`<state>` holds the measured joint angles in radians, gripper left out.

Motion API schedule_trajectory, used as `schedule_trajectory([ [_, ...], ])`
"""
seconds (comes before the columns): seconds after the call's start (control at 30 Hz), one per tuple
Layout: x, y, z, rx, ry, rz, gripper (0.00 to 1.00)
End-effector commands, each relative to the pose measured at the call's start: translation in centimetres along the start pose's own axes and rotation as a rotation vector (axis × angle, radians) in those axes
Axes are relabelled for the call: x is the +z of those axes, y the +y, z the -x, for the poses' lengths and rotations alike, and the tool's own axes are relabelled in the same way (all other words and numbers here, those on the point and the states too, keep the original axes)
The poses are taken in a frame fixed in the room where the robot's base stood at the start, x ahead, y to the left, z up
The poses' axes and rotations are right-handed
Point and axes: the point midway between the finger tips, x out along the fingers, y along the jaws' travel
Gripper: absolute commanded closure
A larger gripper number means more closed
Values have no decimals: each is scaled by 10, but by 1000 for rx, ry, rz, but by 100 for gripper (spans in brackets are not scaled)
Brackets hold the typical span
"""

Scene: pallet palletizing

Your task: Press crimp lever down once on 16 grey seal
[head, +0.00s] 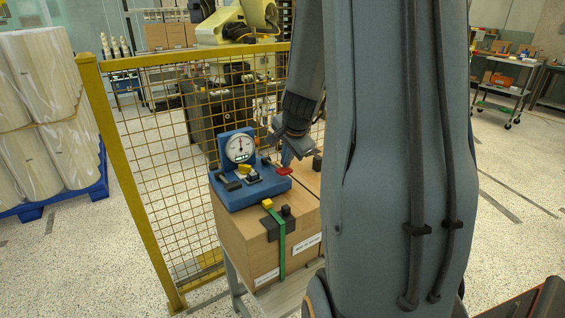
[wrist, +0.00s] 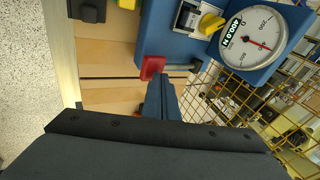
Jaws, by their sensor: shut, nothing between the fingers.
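A blue crimping device (head: 262,188) with a round dial gauge (head: 239,148) stands on a cardboard box. Its lever has a red grip (head: 284,170) at the right side; the grip also shows in the wrist view (wrist: 153,67), on a dark rod. My gripper (head: 286,158) is shut and empty, with its blue fingertips (wrist: 161,82) close beside the red grip. I cannot tell whether they touch it. A yellow knob (wrist: 210,23) and a small silver part (wrist: 188,18) sit in the device's middle. I cannot make out a grey seal for certain.
The cardboard box (head: 240,235) carries a green strap (head: 282,250) with a black block (head: 287,212) and a yellow block (head: 267,203). A yellow mesh fence (head: 165,170) stands close behind. Wrapped rolls (head: 45,80) on a blue pallet (head: 60,200) are at left.

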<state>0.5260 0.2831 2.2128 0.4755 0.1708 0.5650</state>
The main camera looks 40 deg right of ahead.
Motion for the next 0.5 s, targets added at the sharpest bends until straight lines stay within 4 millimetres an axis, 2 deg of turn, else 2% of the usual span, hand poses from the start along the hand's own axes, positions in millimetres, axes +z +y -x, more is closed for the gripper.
schedule_trajectory([
  [0.03,-1,-3,6,0,0,0,100],
  [0.5,-8,-18,35,0,1,0,100],
])
